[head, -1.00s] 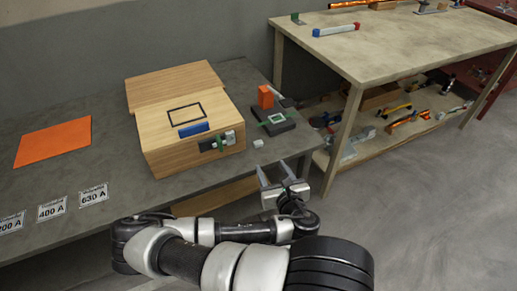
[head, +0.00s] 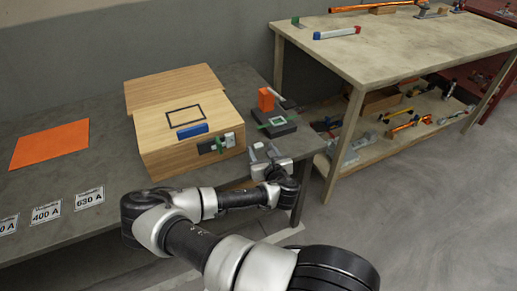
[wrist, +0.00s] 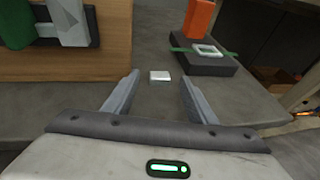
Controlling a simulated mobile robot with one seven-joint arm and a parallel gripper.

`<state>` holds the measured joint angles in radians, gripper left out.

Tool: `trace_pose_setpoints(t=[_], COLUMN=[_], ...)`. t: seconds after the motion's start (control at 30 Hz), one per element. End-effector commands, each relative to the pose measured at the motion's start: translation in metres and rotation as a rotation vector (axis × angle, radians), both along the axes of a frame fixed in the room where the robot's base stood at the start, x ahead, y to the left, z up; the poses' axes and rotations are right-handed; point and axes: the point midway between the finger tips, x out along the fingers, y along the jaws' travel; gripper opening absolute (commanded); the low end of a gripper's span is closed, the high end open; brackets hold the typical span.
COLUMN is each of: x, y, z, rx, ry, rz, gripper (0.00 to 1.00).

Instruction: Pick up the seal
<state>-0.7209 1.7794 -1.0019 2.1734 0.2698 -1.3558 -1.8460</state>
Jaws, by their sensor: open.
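A small white block (wrist: 160,76), which looks like the seal, lies on the grey bench top. In the wrist view it is between the tips of my gripper (wrist: 161,80), with a gap on each side. My gripper is open and empty, pointing at the block low over the bench. In the head view my gripper (head: 265,156) is at the bench's front edge, right of the wooden box, and partly covers the block there.
The wooden box (head: 165,150) with a grey-green latch stands close on the left. A dark block (head: 285,129) with a green strip and pale square frame lies just behind on the right, beside an orange block (head: 266,99). A second bench (head: 400,50) stands further right.

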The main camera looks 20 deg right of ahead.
Motion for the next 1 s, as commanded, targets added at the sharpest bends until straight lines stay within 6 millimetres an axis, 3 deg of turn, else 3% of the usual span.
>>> trace_pose_setpoints(t=[0.13, 0.4, 0.47, 0.7, 1.0], x=[0.017, 0.021, 0.021, 0.02, 0.02], y=[-0.002, -0.003, -0.003, -0.003, -0.003], z=[-0.006, -0.006, -0.006, -0.007, -0.003], rx=[0.001, -0.001, 0.0, 0.0, 0.0], ry=[-0.001, 0.0, 0.0, 0.0, 0.0], rz=[0.001, 0.0, 0.0, 0.0, 0.0], gripper=[0.52, 0.52, 0.45, 0.06, 0.02])
